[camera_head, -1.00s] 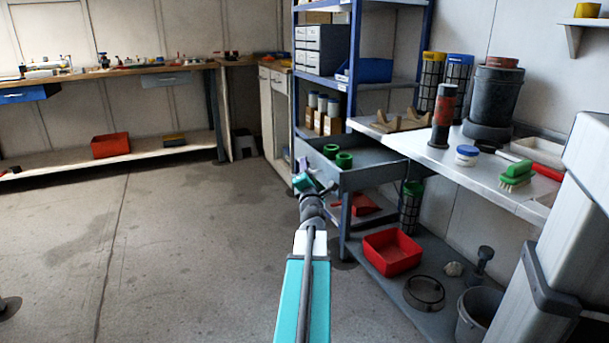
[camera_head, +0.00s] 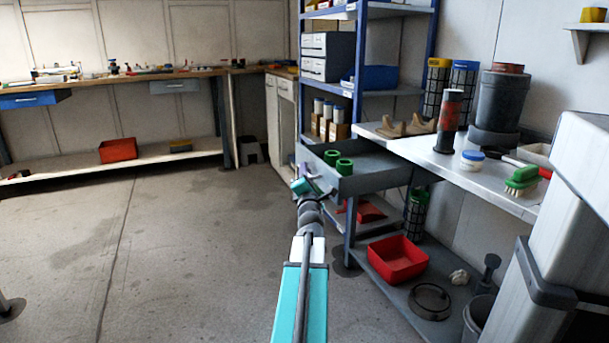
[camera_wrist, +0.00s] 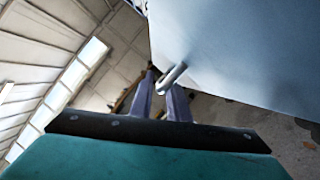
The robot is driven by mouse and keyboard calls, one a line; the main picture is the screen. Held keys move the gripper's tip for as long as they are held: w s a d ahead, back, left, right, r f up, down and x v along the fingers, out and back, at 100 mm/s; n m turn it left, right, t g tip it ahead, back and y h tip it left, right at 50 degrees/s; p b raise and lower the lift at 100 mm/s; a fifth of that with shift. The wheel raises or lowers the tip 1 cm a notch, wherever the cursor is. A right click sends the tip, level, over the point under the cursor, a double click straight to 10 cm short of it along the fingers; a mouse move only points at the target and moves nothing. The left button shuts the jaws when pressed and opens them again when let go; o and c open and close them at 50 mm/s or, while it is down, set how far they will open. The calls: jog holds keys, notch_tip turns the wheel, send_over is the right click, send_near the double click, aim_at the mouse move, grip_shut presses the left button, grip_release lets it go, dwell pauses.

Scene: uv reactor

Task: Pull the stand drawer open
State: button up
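The stand drawer (camera_head: 374,180) is a grey open-topped drawer under the worktop at the right, sticking out toward the left. Two green rings (camera_head: 345,167) lie in it. My gripper (camera_head: 303,187) is at its front face. In the wrist view the drawer's pale grey front (camera_wrist: 240,50) fills the upper right, with a metal bar handle (camera_wrist: 173,77) on it. My gripper's two fingers (camera_wrist: 160,95) stand close together around the handle and appear shut on it; the exact contact is partly hidden.
The worktop (camera_head: 445,162) holds a dark bucket, a red-and-black cylinder and a green brush (camera_head: 522,180). A red bin (camera_head: 397,262) stands on the lower shelf below the drawer. A blue-framed rack stands behind. The floor at left is clear.

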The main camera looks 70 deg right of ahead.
jog(key=shift+a, duration=0.15)
jog(key=p+v, duration=0.1)
jog(key=v, duration=0.6)
dwell(0.4)
jog(key=shift+s+a, duration=0.1)
dwell(0.4)
